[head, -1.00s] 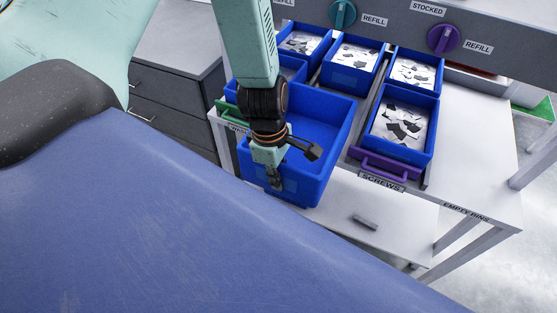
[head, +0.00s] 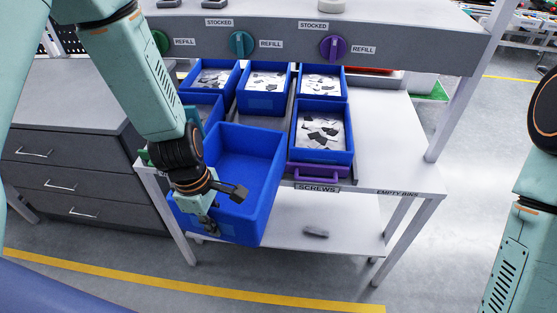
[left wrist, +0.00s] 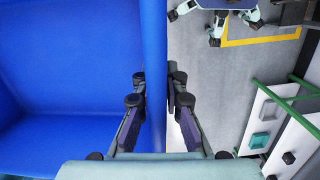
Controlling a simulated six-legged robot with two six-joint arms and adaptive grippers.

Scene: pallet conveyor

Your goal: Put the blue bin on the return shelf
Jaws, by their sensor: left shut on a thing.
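The empty blue bin (head: 252,165) is in front of the left part of the white bench in the head view, tilted, overhanging the bench's front edge. My left gripper (head: 222,208) is shut on its near wall. In the left wrist view the jaws (left wrist: 156,85) sit either side of the wall of the blue bin (left wrist: 65,65). The lower white shelf (head: 350,215) shows below the bench top; an "EMPTY BINS" label (head: 397,193) is on the top's front edge at the right. I cannot tell which one is the return shelf. My right gripper is out of view.
Several blue bins with grey and white parts stand on the bench, one (head: 322,135) behind a purple handle (head: 317,175). A small dark block (head: 316,231) lies on the lower shelf. Grey drawers (head: 80,170) stand left. The bench top's right side (head: 390,145) is clear.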

